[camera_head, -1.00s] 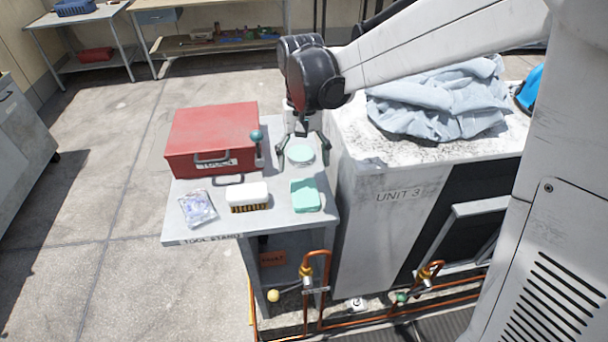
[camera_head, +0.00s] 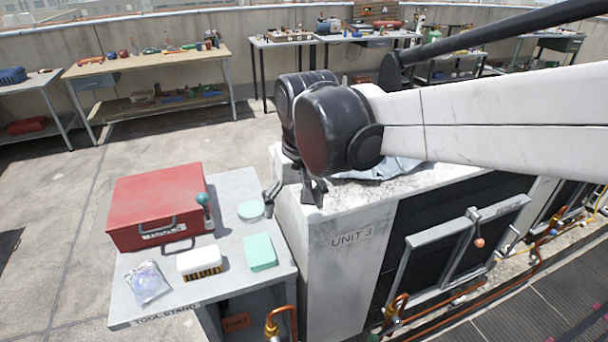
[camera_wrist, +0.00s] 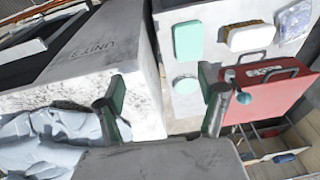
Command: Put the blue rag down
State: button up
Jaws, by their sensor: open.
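A crumpled pale blue cloth (camera_head: 380,172) lies on top of the box marked UNIT 3 (camera_head: 340,250). In the head view my arm hides most of it; more of its folds show at lower left in the wrist view (camera_wrist: 50,145). I cannot tell for sure that it is the blue rag. My gripper (camera_head: 293,198) is open, with nothing between its fingers, near the left top edge of UNIT 3. In the wrist view its spread fingers (camera_wrist: 163,110) are apart from the cloth.
The tool stand (camera_head: 215,295), left of UNIT 3, holds a red toolbox (camera_head: 155,205), a brush (camera_head: 200,262), a clear bag (camera_head: 147,283), a mint block (camera_head: 260,252) and a mint disc (camera_head: 251,210). Copper pipes (camera_head: 280,322) run low in front. Open floor lies left.

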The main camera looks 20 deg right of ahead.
jog(key=s+d+t, duration=0.5)
jog(key=s+d, duration=0.2)
jog(key=s, duration=0.4)
jog(key=shift+d+f+m, duration=0.15)
jog(key=shift+d+m, duration=0.15)
dwell(0.9)
jog(key=o, duration=0.7)
